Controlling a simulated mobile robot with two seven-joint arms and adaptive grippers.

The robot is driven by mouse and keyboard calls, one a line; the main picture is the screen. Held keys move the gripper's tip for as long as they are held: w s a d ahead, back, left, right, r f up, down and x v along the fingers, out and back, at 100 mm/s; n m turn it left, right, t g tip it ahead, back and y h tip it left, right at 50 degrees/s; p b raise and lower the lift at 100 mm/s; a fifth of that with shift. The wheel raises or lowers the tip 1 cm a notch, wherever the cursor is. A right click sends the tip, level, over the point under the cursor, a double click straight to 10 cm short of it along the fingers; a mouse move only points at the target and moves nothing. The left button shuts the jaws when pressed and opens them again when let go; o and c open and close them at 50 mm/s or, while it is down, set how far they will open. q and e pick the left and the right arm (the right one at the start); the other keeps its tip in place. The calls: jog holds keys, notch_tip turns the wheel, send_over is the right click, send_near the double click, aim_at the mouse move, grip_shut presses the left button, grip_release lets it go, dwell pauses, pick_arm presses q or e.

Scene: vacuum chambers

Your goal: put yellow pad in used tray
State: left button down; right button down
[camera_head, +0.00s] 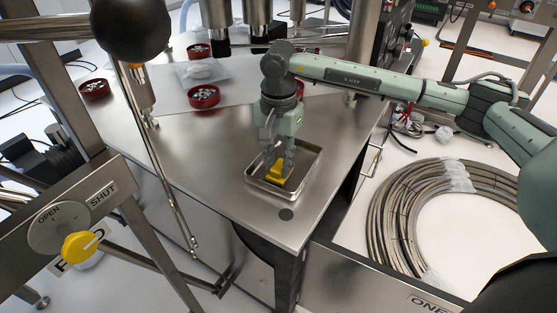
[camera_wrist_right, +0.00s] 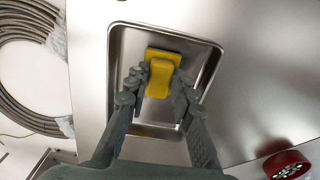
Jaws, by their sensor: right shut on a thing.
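The yellow pad (camera_head: 279,172) is between the fingers of my right gripper (camera_head: 279,167), at the metal tray (camera_head: 311,169) on the steel table. In the right wrist view my right gripper (camera_wrist_right: 161,88) is shut on the yellow pad (camera_wrist_right: 160,72), with one finger on each side. The tray (camera_wrist_right: 213,66) lies around and behind the pad in that view. I cannot tell whether the pad touches the tray floor. My left gripper is not in view.
Several red dishes with small metal parts, such as one dish (camera_head: 203,96), and a clear bag (camera_head: 201,71) stand farther back on the table (camera_head: 205,140). A coiled hose (camera_head: 385,215) lies on the floor at right. A metal frame with a yellow knob (camera_head: 79,247) is at left.

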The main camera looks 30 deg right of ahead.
aim_at(278, 166)
jog(key=shift+f, duration=0.1)
jog(key=c, duration=1.3)
grip_release()
notch_tip(278, 166, up, 8)
jog(key=shift+f, duration=0.1)
